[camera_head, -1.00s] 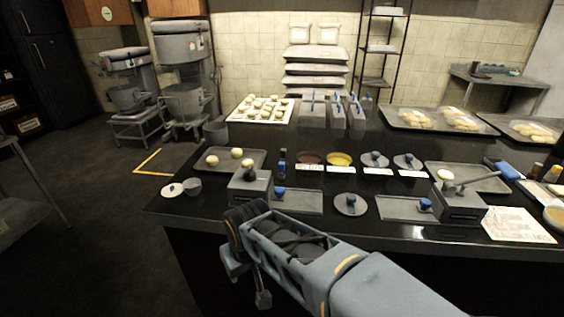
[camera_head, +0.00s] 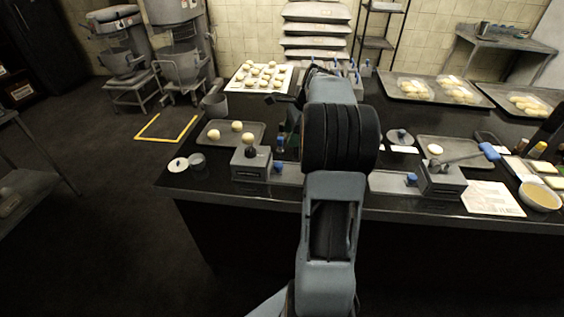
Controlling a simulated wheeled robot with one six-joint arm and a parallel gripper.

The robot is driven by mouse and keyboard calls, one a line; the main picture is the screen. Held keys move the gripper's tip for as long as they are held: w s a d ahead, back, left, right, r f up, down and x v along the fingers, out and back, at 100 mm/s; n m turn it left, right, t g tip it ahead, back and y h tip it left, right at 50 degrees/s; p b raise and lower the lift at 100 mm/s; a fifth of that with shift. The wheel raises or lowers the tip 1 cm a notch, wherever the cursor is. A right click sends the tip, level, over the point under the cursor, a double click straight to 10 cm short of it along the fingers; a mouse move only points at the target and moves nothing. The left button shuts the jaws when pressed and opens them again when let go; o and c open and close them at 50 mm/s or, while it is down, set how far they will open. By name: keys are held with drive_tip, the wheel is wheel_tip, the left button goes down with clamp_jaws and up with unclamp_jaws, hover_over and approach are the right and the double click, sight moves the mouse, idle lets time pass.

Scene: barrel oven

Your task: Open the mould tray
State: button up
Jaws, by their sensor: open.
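Two grey press-like blocks stand on the black counter. The left block (camera_head: 250,165) has a pale round ball on top and a flat tray with a blue knob (camera_head: 278,167) at its right. The right block (camera_head: 441,181) has a lever with a blue grip (camera_head: 489,151) and a flat tray (camera_head: 388,182) with a blue knob (camera_head: 411,179) at its left. I cannot tell which one is the mould tray. My gripper (camera_head: 284,100) is open, dark and small, above the counter beyond my raised arm, partly hidden and apart from both trays. My arm covers the middle of the counter.
A tray with dough balls (camera_head: 222,139) lies at the left, near a small cup (camera_head: 196,160). A white board of dough balls (camera_head: 262,80) is at the back. A paper sheet (camera_head: 492,198) and a bowl (camera_head: 540,196) are at the right.

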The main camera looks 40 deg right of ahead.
sight(280, 165)
drive_tip(key=shift+m, duration=0.8)
drive_tip(key=x, duration=0.4)
drive_tip(key=d+x, duration=0.1)
drive_tip(key=x, duration=0.4)
drive_tip(key=d+b+x, duration=0.1)
drive_tip(key=x, duration=0.3)
drive_tip(key=shift+w+f, duration=0.25)
drive_tip(key=shift+f, duration=0.25)
clamp_jaws()
